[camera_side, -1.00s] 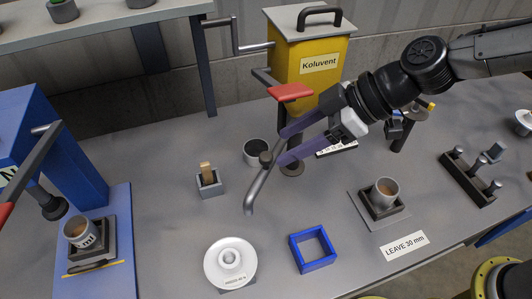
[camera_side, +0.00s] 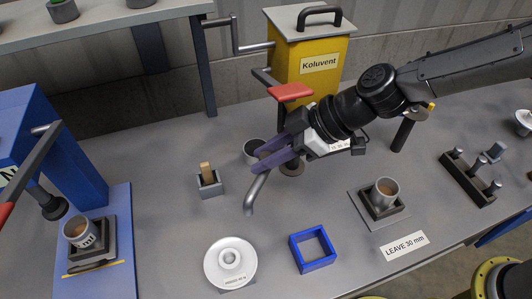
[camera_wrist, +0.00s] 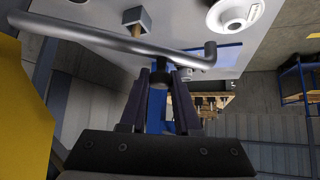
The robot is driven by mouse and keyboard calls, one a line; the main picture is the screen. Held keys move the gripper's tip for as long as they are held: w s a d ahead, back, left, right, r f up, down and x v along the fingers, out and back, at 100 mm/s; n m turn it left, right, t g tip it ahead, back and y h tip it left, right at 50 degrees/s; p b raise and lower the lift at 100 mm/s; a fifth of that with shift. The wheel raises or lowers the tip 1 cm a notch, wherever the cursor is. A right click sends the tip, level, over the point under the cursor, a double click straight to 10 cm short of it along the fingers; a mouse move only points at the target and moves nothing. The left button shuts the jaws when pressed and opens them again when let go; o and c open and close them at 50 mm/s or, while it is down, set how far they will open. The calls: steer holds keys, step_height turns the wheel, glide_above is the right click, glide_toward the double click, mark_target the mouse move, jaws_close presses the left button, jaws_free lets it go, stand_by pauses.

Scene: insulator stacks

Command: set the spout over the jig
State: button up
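The spout (camera_side: 255,193) is a bent grey metal pipe beside the yellow Koluvent tank; its free end hangs over bare table, left of the blue square frame. It crosses the top of the wrist view (camera_wrist: 110,40). My gripper (camera_side: 257,161) has its purple fingers at the spout's upper bend. In the wrist view a dark knob (camera_wrist: 160,79) on the spout lies between the fingertips; whether they press on it is unclear. A dark square holder with a cup, likely the jig (camera_side: 381,214), stands at right on a grey plate, apart from the spout.
The blue square frame (camera_side: 294,250) and a white round flanged part (camera_side: 213,269) lie in front of the spout. A small block with a wooden piece (camera_side: 209,188) stands left. The yellow tank (camera_side: 325,85) with a red handle (camera_side: 290,92) stands behind.

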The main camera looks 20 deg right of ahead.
jaws_close()
stand_by(1.0)
